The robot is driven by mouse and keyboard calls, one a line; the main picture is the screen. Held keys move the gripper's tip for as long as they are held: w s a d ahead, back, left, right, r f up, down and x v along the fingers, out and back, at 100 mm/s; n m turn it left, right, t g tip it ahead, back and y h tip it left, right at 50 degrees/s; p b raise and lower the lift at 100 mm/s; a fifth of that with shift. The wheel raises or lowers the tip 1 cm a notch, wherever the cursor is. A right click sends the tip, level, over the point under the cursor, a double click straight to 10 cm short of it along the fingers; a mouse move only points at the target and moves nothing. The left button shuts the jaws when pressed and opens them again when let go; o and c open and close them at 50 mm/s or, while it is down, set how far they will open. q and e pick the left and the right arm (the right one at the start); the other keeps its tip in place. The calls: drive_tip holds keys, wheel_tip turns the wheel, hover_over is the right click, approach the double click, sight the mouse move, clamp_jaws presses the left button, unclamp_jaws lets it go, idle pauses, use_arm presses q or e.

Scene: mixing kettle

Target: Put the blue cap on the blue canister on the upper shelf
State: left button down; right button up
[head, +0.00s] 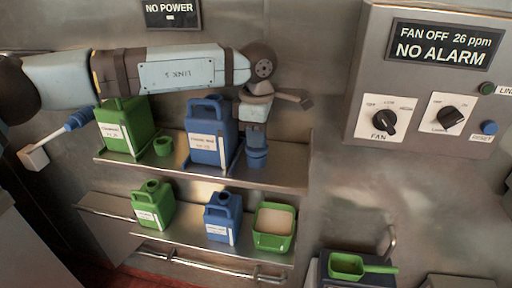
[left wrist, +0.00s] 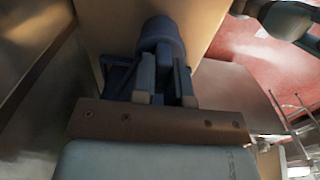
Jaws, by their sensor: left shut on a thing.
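The blue canister (head: 205,145) stands upright on the upper shelf (head: 270,173), with a white label and a top handle. My left gripper (head: 256,147) points down just right of it, shut on the blue cap (head: 257,158). The cap is beside the canister, low over the shelf; I cannot tell whether it touches the shelf. In the left wrist view the fingers (left wrist: 165,85) close on the cap (left wrist: 162,36), which hides what lies beyond. The canister's opening is not clearly visible. My right gripper is not in view.
A green canister (head: 124,128) and a green cap (head: 163,147) stand left on the upper shelf. The lower shelf holds a small green canister (head: 153,205), a small blue canister (head: 222,218) and a green tub (head: 274,228). A control panel (head: 428,80) is at right.

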use_arm(q)
drive_tip(key=shift+r, duration=0.15)
drive_tip(key=shift+r+p, duration=0.5)
drive_tip(key=shift+r, duration=1.2)
drive_tip(key=shift+f, duration=0.1)
